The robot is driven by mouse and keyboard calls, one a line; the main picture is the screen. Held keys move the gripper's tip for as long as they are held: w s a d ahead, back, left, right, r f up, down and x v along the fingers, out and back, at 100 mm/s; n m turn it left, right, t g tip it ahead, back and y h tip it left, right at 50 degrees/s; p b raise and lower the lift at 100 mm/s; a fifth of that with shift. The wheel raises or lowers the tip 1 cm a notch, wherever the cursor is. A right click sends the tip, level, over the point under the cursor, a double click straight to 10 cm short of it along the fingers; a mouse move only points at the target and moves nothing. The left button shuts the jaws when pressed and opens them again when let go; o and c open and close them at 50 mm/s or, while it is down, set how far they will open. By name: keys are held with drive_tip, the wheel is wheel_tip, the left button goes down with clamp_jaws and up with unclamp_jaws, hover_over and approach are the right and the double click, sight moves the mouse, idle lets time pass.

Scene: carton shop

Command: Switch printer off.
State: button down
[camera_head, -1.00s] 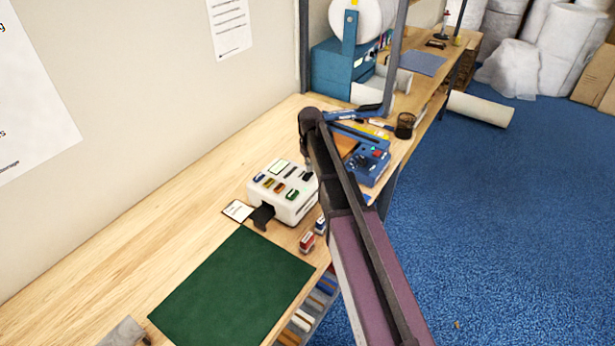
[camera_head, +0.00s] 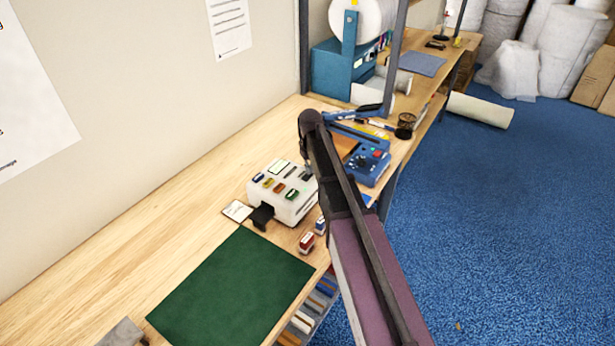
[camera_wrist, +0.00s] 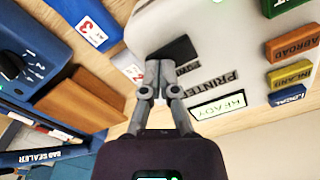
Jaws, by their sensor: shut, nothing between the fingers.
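The white printer (camera_head: 292,207) stands on the wooden bench beyond the green mat, partly hidden by my arm. In the wrist view the printer (camera_wrist: 225,55) shows the word PRINTER and a lit display (camera_wrist: 217,107) reading READY. Orange, yellow and blue buttons labelled ABROAD (camera_wrist: 292,44), INLAND (camera_wrist: 289,74) and LOCAL (camera_wrist: 287,96) line its top. A dark grey part (camera_wrist: 182,50) lies right by my fingertips, with partly covered lettering beside it. My gripper (camera_wrist: 158,68) is shut and empty, its tips over the printer's edge; I cannot tell whether they touch.
A blue bag sealer (camera_head: 368,165) stands close beside the printer. The green mat (camera_head: 235,285) and small stamps (camera_head: 307,242) lie in front. A dark cup (camera_head: 405,124) stands near the bench edge.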

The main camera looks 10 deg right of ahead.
drive_tip(key=shift+r+p, duration=3.45)
drive_tip(key=shift+p, duration=0.05)
drive_tip(key=s+f+m+b, duration=0.1)
drive_tip(key=s+f+b, duration=0.1)
drive_tip(key=s, duration=1)
drive_tip(key=s+f+m+b, duration=0.2)
drive_tip(key=s+f+b, duration=0.1)
drive_tip(key=s, duration=0.9)
drive_tip(key=shift+f+b, duration=0.3)
drive_tip(key=shift+s+d, duration=0.1)
drive_tip(key=shift+d, duration=0.05)
